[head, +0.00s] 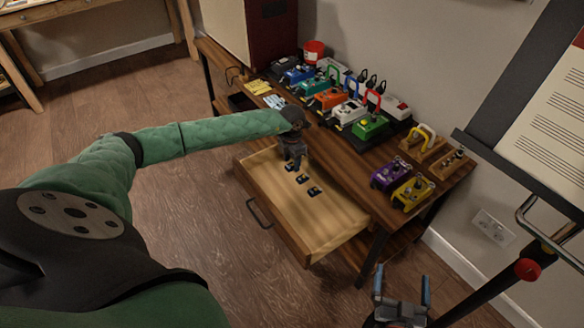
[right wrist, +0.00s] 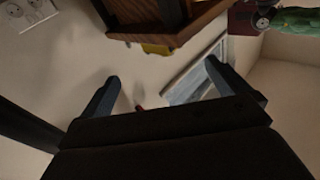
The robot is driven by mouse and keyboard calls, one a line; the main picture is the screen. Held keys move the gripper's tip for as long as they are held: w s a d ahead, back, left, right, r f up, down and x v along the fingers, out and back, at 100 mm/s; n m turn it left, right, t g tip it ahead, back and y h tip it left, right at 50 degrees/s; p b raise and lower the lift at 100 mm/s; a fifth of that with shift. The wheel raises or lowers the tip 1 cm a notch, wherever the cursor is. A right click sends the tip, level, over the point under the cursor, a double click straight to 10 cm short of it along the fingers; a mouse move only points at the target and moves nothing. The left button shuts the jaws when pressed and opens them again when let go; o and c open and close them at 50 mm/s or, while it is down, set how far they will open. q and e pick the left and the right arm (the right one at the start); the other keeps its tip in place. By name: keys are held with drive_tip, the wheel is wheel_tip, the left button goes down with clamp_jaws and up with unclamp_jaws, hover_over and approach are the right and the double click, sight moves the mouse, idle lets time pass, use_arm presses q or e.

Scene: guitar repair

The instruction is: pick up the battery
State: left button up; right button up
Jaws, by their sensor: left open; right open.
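Three small dark blocks with pale marks, which look like batteries, lie in a row in the open wooden drawer: the near-left battery (head: 290,167), the middle battery (head: 303,179) and the right battery (head: 314,191). My left gripper (head: 293,161) points down over the drawer's back-left part, close to the near-left battery and partly covering it. I cannot tell whether it touches it. My right gripper (head: 402,284) is open and empty, low at the bottom right, away from the drawer; its spread fingers also show in the right wrist view (right wrist: 162,74).
The drawer (head: 345,226) is pulled out from the wooden table (head: 450,180). Several coloured pedals (head: 371,126) crowd the tabletop, with purple (head: 388,175) and yellow (head: 412,193) ones near its edge. A music stand (head: 490,150) stands at the right. The drawer's front part is clear.

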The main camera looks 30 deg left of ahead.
use_arm(q)
drive_tip(key=shift+f, duration=0.55)
drive_tip(key=c, duration=1.1)
drive_tip(key=shift+o, duration=0.2)
use_arm(e)
drive_tip(key=shift+r, duration=0.5)
use_arm(q)
drive_tip(key=shift+r, duration=0.1)
